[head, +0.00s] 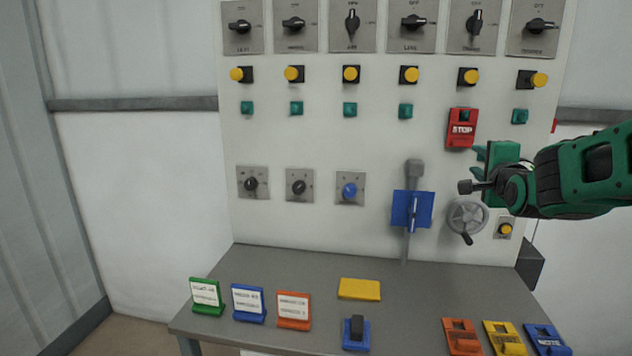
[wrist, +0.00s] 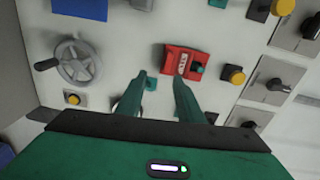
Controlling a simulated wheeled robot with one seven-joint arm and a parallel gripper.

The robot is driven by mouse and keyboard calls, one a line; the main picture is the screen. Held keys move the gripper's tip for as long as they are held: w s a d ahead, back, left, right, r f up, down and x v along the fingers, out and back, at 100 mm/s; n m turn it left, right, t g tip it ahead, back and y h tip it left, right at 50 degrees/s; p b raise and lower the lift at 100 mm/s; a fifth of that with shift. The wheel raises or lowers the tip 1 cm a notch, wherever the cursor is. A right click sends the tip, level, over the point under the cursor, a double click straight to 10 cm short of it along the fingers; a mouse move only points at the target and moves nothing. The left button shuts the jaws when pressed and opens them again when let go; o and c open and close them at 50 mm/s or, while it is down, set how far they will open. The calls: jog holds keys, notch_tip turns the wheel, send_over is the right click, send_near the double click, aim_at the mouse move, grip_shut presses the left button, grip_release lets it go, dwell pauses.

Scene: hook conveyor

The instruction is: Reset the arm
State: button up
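My gripper (head: 478,168) is at the right of the head view, in front of the grey panel, with the green arm reaching in from the right edge. In the wrist view its two green fingers (wrist: 161,78) stand apart with nothing between them. They point toward the panel, near a red STOP tag (wrist: 183,62). The STOP tag (head: 462,128) hangs around a teal button in the right part of the panel, above the gripper in the head view. I cannot tell whether the gripper touches the panel.
A handwheel (head: 467,218) and a lever with a blue plate (head: 402,209) are left of and below the gripper. A grey table (head: 400,285) below carries several coloured tags and a yellow block (head: 359,289). Rotary switches and yellow buttons line the panel top.

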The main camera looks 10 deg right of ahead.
jog(key=s+f+n+g+y, duration=0.2)
jog(key=s+f+n+g, duration=0.65)
jog(key=s+f, duration=0.85)
jog(key=s+a+f+n+g+y, duration=0.1)
jog(key=s+a+f+n+g, duration=0.1)
jog(key=s, duration=0.5)
jog(key=s+a+f+n+g+y, duration=0.1)
jog(key=s+f+g, duration=0.1)
jog(key=s, duration=0.5)
jog(key=s+a+f+n+g+y, duration=0.1)
jog(key=s+a+f+n+g, duration=0.1)
jog(key=s+g, duration=0.2)
jog(key=s, duration=0.3)
jog(key=shift+a+f+n, duration=0.25)
jog(key=shift+a+n, duration=0.1)
jog(key=shift+w+f+g, duration=0.25)
jog(key=shift+w, duration=0.3)
